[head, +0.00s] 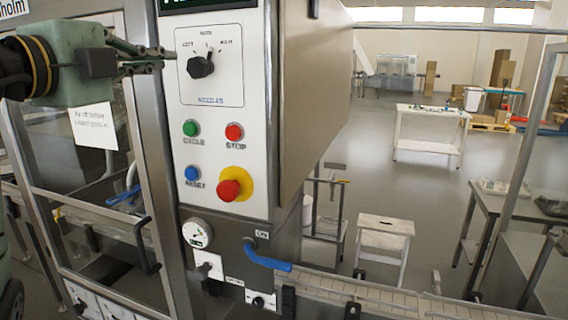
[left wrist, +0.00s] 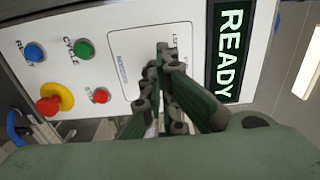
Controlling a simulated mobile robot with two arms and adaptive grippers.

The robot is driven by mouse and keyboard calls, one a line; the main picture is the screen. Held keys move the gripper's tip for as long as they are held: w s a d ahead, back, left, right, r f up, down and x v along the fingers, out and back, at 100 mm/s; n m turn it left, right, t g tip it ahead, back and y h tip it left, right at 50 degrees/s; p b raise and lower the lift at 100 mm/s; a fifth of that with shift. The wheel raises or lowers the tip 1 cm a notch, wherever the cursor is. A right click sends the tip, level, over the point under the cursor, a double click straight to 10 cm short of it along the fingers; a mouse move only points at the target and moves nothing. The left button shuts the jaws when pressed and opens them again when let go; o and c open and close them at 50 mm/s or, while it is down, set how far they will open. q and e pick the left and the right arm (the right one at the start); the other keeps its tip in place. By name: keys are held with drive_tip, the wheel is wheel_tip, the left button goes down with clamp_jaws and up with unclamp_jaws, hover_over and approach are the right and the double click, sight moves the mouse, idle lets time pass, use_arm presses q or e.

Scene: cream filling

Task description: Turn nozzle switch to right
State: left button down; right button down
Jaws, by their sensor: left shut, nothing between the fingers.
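The nozzle switch (head: 200,67) is a black knob on a white panel with LEFT, a top label and RIGHT marked around it. Its pointer seems to lean up toward the right, but the small size makes its exact setting hard to tell. My left gripper (head: 160,58) is shut and empty. Its fingertips are just left of the knob in the head view; I cannot tell whether they touch it. In the left wrist view my gripper's fingers (left wrist: 163,62) cover the dial area and hide the knob. My right gripper is not in view.
Below the dial are a green CYCLE button (head: 190,128), a red STOP button (head: 234,131), a blue RESET button (head: 192,173) and a red emergency stop (head: 229,190) on a yellow ring. A READY display (left wrist: 230,50) is above the dial. A blue-handled lever (head: 268,262) sticks out lower down.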

sight(201, 67)
use_arm(q)
drive_tip(key=w+m+b, duration=0.1)
drive_tip(key=m+b, duration=0.1)
drive_tip(key=m, duration=0.2)
drive_tip(key=w+d+m+b, duration=0.1)
drive_tip(key=w+m+b, duration=0.1)
drive_tip(key=m, duration=0.2)
drive_tip(key=w+d+r+m+b, duration=0.1)
drive_tip(key=m+b, duration=0.1)
drive_tip(key=m, duration=0.2)
drive_tip(key=shift+w+d+r, duration=0.1)
drive_tip(key=shift+w+d, duration=0.05)
drive_tip(key=shift+w, duration=0.25)
drive_tip(key=shift+w+f, duration=0.1)
drive_tip(key=shift+f, duration=0.15)
idle(0.7)
drive_tip(key=shift+d+b, duration=0.15)
drive_tip(key=shift+b, duration=0.35)
drive_tip(key=shift+d+r+b, duration=0.1)
drive_tip(key=shift+d+b, duration=0.35)
drive_tip(key=shift+b, duration=0.45)
drive_tip(key=shift+d+r+b, duration=0.15)
drive_tip(key=shift+r+b, duration=0.05)
drive_tip(key=shift+b, duration=0.15)
